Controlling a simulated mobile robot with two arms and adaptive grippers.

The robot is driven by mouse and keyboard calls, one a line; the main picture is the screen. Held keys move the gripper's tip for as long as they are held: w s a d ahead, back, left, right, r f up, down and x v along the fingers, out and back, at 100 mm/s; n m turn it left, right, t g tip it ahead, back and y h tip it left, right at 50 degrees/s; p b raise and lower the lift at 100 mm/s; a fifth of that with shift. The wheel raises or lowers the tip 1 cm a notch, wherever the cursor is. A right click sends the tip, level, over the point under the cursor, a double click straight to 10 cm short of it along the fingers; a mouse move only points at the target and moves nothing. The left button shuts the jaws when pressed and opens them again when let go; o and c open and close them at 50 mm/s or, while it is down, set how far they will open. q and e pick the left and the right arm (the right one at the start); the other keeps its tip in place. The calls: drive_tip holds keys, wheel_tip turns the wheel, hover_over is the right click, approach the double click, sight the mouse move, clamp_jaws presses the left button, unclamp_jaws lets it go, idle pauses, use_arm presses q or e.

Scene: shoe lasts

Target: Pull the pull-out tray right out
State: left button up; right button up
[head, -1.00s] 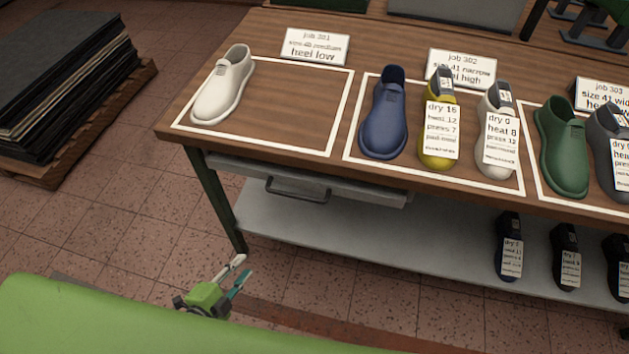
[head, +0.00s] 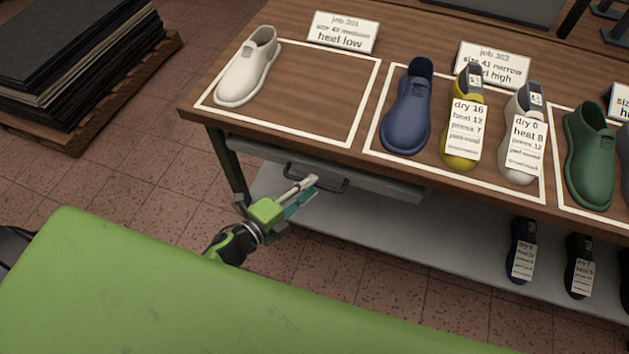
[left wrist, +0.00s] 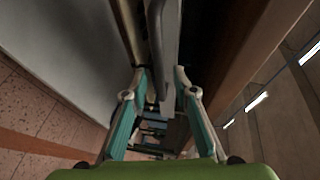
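The pull-out tray (head: 395,188) is a grey, shallow tray just under the wooden tabletop. Its dark bar handle (head: 340,187) is on the front face. My left gripper (head: 308,187) is at the handle's left part, its fingers pointing at it and partly covering it. In the left wrist view, the fingers (left wrist: 160,78) are spread apart, with the grey handle bar (left wrist: 165,88) between them. I cannot tell whether either finger touches it. The tray sits under the table edge. My right gripper is in neither view.
On the tabletop (head: 320,85) stand a white shoe last (head: 248,68), a blue one (head: 407,110), a yellow one (head: 463,125) and others with cards. A lower grey shelf (head: 400,235) holds dark lasts. A pallet stack (head: 75,60) stands at the left; floor between is clear.

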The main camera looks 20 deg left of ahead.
use_arm(q)
drive_tip(key=shift+x, duration=1.4)
clamp_jaws()
drive_tip(key=shift+s+f, duration=0.1)
